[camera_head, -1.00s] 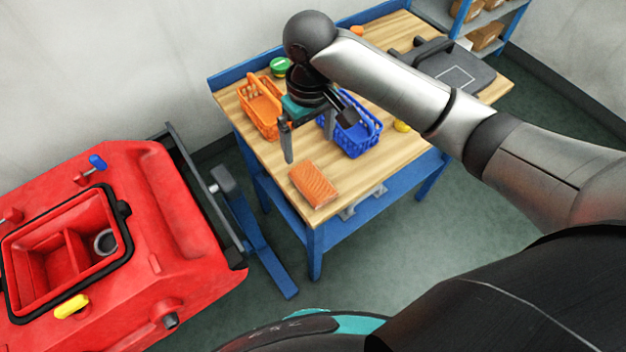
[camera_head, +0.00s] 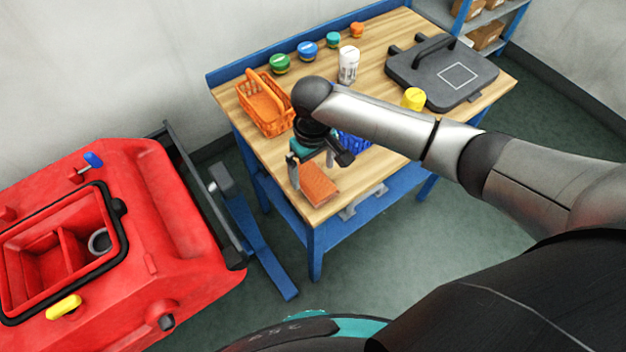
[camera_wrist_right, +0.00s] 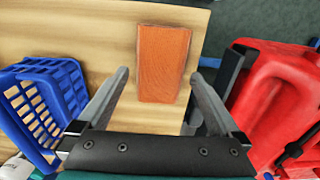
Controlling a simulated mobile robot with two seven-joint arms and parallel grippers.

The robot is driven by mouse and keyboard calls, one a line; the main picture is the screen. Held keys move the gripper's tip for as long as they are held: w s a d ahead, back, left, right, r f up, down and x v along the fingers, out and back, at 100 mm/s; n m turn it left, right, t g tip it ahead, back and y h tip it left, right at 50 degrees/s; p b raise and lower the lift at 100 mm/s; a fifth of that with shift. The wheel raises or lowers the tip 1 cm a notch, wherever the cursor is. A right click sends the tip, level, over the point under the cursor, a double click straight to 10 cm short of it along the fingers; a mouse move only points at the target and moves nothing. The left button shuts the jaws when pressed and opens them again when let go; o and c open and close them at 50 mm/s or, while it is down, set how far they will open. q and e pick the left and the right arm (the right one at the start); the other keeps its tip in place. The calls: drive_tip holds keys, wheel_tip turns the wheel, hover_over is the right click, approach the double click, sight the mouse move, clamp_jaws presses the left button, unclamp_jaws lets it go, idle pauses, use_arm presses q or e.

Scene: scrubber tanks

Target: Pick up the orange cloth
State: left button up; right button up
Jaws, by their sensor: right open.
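The orange cloth (camera_head: 320,186) lies flat as a folded rectangle near the front left corner of the wooden tabletop. In the right wrist view the cloth (camera_wrist_right: 163,64) lies ahead of and between the two fingers, and no finger appears to touch it. My right gripper (camera_head: 312,172) is open and empty, just above the back part of the cloth, whose far end it partly hides. The gripper also shows in the right wrist view (camera_wrist_right: 158,82). My left gripper is not in view.
The orange basket (camera_head: 264,108) stands behind the gripper. The blue basket (camera_head: 354,142) is beside it, mostly hidden by my arm. Several lidded containers, a white bottle (camera_head: 348,65) and a dark case (camera_head: 442,75) stand farther back. A red tank machine (camera_head: 180,205) is left of the table.

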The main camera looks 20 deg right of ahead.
sight(313, 178)
wheel_tip(313, 178, down, 2)
drive_tip(key=shift+f, duration=0.2)
drive_tip(key=shift+r, duration=0.1)
drive_tip(key=c, duration=1.1)
drive_tip(key=shift+r, duration=0.1)
wheel_tip(313, 178, up, 20)
drive_tip(key=p, duration=0.3)
